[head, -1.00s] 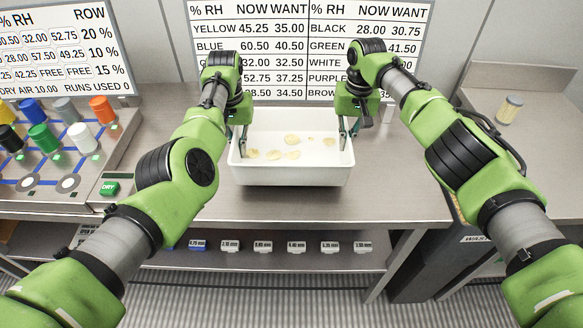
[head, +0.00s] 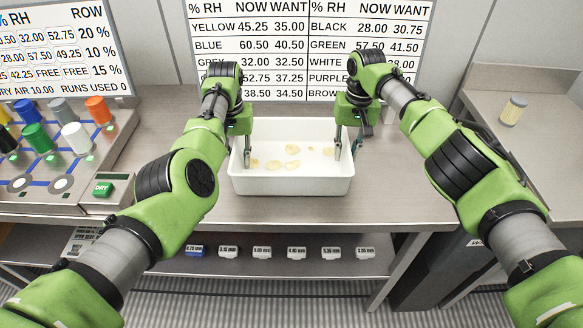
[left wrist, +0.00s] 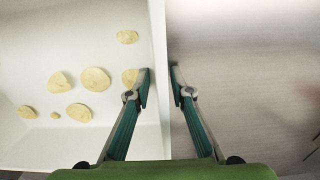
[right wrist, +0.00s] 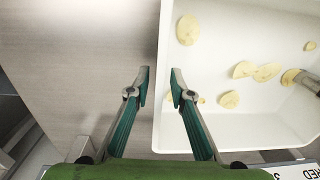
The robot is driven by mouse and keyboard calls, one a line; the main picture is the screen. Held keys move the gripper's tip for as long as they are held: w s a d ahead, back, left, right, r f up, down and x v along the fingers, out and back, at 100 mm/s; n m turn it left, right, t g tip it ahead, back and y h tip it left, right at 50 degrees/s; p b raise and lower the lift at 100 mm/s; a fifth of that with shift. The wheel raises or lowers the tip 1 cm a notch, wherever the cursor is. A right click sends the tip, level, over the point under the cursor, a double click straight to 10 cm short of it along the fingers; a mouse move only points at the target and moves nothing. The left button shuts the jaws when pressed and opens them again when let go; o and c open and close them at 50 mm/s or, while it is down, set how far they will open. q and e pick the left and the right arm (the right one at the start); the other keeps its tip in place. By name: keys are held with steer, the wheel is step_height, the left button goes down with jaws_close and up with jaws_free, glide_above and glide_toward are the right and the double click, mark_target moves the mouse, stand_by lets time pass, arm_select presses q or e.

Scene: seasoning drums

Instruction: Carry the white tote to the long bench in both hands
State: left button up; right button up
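The white tote (head: 292,186) is upright over the middle of the steel bench, with several yellow slices (head: 292,149) on its floor. I cannot tell whether its base touches the bench. My left gripper (head: 241,158) is shut on the tote's left wall, one finger inside and one outside; in the left wrist view the wall (left wrist: 159,40) runs between the fingers (left wrist: 160,85). My right gripper (head: 346,155) is shut on the right wall the same way; in the right wrist view that wall (right wrist: 163,50) runs between the fingers (right wrist: 160,85). The outer fingers are partly hidden in the head view.
A rack of coloured drums (head: 75,138) and a green DRY button (head: 103,189) stand at the left. A lower shelf (head: 270,265) holds several labelled blocks. Another bench (head: 545,130) at the right, beyond a gap, carries a pale yellow jar (head: 513,111). Number boards stand behind.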

arm_select(q)
step_height(320, 180, up, 12)
steer(key=shift+f, duration=0.1)
arm_select(e)
step_height(320, 180, up, 12)
steer(key=shift+d, duration=0.25)
stand_by(0.4)
steer(key=shift+f, duration=0.15)
